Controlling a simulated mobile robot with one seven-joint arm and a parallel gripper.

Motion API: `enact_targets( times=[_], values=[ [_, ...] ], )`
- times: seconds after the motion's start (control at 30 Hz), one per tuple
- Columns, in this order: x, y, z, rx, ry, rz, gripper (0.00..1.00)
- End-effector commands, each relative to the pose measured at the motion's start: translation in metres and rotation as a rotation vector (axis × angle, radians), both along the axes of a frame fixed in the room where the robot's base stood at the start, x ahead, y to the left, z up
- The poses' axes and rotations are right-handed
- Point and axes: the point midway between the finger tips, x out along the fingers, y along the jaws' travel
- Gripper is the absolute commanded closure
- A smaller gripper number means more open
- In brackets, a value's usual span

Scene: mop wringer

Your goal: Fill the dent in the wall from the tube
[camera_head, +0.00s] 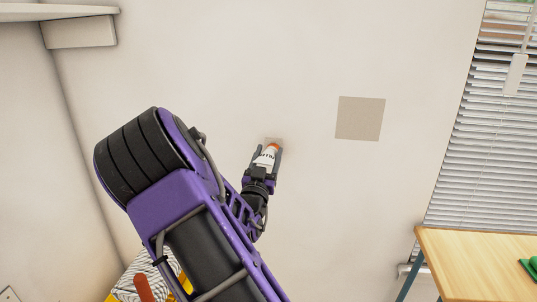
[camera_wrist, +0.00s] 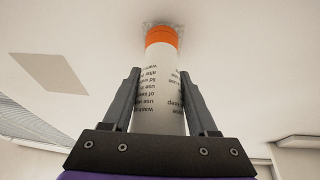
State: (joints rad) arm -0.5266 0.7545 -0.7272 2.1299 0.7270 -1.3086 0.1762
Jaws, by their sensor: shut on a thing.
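My gripper (camera_head: 266,164) is shut on a white tube (camera_head: 265,158) with printed text and an orange end. The gripper also shows in the wrist view (camera_wrist: 160,100), with one dark finger on each side of the tube (camera_wrist: 160,85). The tube's orange end points at the wall (camera_head: 270,60). A small greyish rough patch, the dent (camera_wrist: 152,25), shows on the wall right at the orange end. In the head view the dent (camera_head: 273,140) is mostly hidden behind the tube. I cannot tell whether the tip touches the wall.
A flat beige square (camera_head: 360,118) is on the wall to the right. A wooden table (camera_head: 475,260) with a green thing (camera_head: 530,266) stands at lower right, below the window blind (camera_head: 485,140). A shelf (camera_head: 80,32) juts out at upper left.

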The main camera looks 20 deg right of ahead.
Motion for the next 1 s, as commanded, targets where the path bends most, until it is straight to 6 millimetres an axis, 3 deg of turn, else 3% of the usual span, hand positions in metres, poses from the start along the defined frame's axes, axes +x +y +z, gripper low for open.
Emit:
enact_targets(
  times=[0.6, 1.0],
  values=[
    [-0.041, 0.028, 0.001, 0.000, -0.003, 0.001, 1.00],
    [-0.045, 0.031, 0.001, 0.000, -0.002, 0.000, 1.00]
  ],
)
